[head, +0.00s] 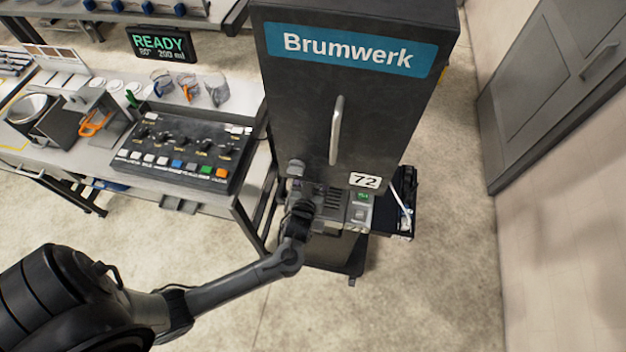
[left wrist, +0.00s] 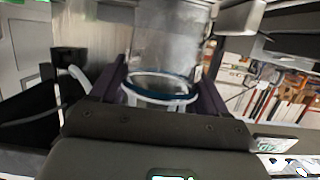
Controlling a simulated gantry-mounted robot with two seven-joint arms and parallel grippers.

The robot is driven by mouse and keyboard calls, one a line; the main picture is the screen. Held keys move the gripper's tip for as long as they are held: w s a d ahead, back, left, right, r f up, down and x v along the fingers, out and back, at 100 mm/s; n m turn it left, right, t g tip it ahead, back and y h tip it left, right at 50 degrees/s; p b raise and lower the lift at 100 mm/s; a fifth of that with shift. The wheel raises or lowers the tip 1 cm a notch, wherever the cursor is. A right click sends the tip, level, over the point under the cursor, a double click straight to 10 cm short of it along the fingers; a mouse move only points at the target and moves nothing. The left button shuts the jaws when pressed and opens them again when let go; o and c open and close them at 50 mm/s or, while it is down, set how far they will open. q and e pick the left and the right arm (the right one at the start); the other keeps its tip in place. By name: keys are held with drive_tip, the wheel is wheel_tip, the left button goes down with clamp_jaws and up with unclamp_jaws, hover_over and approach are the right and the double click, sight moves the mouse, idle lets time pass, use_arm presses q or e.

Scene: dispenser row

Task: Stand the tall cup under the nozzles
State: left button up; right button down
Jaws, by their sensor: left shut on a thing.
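A clear tall cup (left wrist: 172,45) with a dark blue band around its near end is between the two dark fingers of my left gripper (left wrist: 165,88) in the left wrist view. The gripper is shut on it. In the head view my left gripper (head: 299,196) is at the front of the dark Brumwerk machine (head: 330,130), by its lower ledge; the arm largely hides the contact there, and I cannot make out the cup. I cannot clearly identify the nozzles. My right gripper is not in view.
A table at the left holds a control panel (head: 182,150) with buttons, several clear cups with coloured handles (head: 217,90), and an orange-handled item (head: 95,123). A READY display (head: 161,45) stands behind. A grey cabinet (head: 545,90) is at the right.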

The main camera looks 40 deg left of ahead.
use_arm(q)
drive_tip(key=shift+f+b, duration=0.4)
drive_tip(key=shift+f, duration=0.25)
drive_tip(key=o, duration=1.1)
drive_tip(key=shift+s, duration=0.15)
drive_tip(key=s+d+r+m+g+h, duration=0.2)
drive_tip(key=s+d+m+g, duration=0.1)
drive_tip(key=s, duration=0.4)
drive_tip(key=s+d+r+m+g+h, duration=0.2)
drive_tip(key=s+d+r+g+h, duration=0.15)
drive_tip(key=s, duration=0.45)
drive_tip(key=s+d+r+m+g+h, duration=0.2)
drive_tip(key=s+d+m, duration=0.1)
drive_tip(key=s, duration=0.4)
wheel_tip(320, 180, up, 13)
drive_tip(key=p, duration=1.3)
drive_tip(key=shift+s+d+f+g, duration=0.15)
drive_tip(key=shift+s+f+g, duration=0.05)
drive_tip(key=shift+s+g, duration=0.15)
